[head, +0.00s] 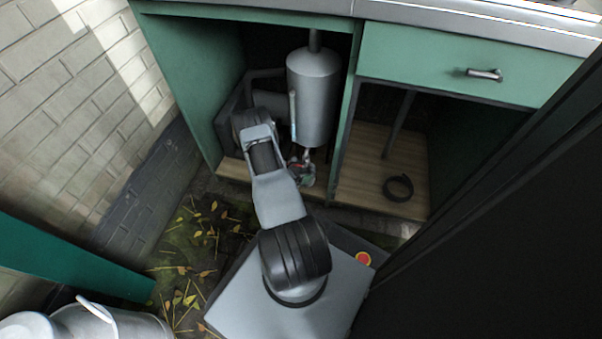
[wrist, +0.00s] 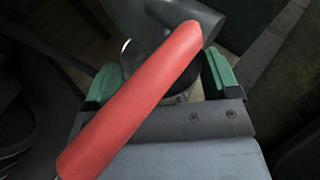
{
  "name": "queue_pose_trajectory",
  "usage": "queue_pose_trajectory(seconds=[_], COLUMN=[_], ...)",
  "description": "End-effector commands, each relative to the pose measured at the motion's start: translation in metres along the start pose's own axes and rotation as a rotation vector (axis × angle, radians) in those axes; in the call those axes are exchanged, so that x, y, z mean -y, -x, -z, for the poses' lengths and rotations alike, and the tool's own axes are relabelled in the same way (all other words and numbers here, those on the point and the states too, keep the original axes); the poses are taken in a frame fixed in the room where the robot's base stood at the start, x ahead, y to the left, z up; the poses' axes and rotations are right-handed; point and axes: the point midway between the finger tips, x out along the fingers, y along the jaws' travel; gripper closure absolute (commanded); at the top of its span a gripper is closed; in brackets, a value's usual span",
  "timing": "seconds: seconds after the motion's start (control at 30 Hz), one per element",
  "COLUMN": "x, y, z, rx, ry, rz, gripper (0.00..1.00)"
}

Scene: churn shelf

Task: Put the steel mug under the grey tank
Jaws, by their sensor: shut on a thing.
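The grey tank (head: 314,90) hangs upright in the left bay of the green cabinet. A tap with a red handle (wrist: 135,100) is below it; the handle crosses the wrist view close to the camera and hides much of what lies behind. My gripper (wrist: 163,78) has its green pads on either side of the steel mug (wrist: 131,60) and is shut on it. Only parts of the mug show around the red handle. A grey spout (wrist: 188,14) shows just beyond the mug. In the head view the gripper end is low under the tank, mostly hidden by my arm, and the mug cannot be made out.
A dark pipe (head: 265,74) runs behind my arm in the left bay. A divider (head: 348,110) separates it from the right bay, where a black coil (head: 398,187) lies on the wooden floor. A brick wall (head: 65,100) is at left, with a metal can (head: 100,322) at lower left.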

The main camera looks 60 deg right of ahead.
Motion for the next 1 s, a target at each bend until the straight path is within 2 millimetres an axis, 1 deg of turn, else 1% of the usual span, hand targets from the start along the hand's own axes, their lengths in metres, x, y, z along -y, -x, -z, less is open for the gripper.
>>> queue_pose_trajectory(seconds=[0.4,0.43,0.5,0.6,0.63,0.9,1.0], x=[0.000,0.000,-0.001,0.000,0.000,0.000,-0.001], y=[-0.001,-0.001,-0.001,-0.001,-0.001,0.000,0.012], z=[0.002,0.003,0.003,0.003,0.003,-0.001,-0.002], rx=[0.001,0.001,0.001,0.001,0.001,0.001,0.001], ry=[-0.002,-0.002,-0.003,-0.002,-0.002,-0.003,-0.001], rz=[0.001,0.001,0.001,0.001,0.001,0.001,-0.002], gripper=[0.60,0.17,0.11,0.01,0.00,0.00,0.00])
